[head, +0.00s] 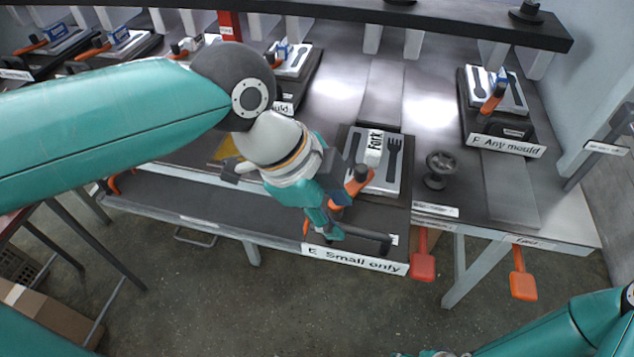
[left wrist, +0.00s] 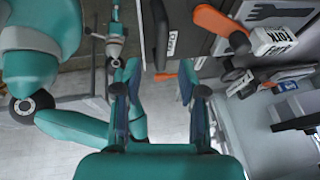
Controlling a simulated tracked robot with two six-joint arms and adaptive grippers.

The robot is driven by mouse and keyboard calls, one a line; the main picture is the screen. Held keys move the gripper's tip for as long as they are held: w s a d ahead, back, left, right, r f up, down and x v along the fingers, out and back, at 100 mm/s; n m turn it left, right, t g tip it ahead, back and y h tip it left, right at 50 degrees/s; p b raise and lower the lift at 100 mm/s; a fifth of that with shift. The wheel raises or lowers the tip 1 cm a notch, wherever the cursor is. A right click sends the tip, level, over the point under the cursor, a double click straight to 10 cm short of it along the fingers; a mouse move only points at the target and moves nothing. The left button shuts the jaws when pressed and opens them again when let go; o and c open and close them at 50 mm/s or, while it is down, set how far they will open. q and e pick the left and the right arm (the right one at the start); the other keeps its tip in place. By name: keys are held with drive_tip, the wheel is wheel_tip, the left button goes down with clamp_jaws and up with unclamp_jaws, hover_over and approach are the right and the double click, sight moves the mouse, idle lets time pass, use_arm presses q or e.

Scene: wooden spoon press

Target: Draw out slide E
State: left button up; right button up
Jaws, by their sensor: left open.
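Slide E (head: 388,214) is a dark plate at the bench's front edge, labelled "E Small only" (head: 355,260). A grey mould with a fork shape and a block marked "Fork" (head: 374,146) sits on it. Its black bar handle (head: 362,239) runs along the front and shows in the left wrist view (left wrist: 161,32). My left gripper (head: 337,213) is open and empty, close to the handle's left part. In the left wrist view the handle lies beyond the gap between the fingers; contact cannot be told. My right gripper (left wrist: 115,55) shows small there; its jaws are unclear.
An orange clamp lever (head: 358,181) stands beside the mould, close to my left gripper. A black handwheel (head: 438,168) is to the right. Station F (head: 505,145) is further right. Orange paddles (head: 423,262) hang below the front edge. The floor in front is clear.

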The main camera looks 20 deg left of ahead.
use_arm(q)
drive_tip(key=v, duration=0.7)
use_arm(e)
drive_tip(key=shift+s, duration=0.1)
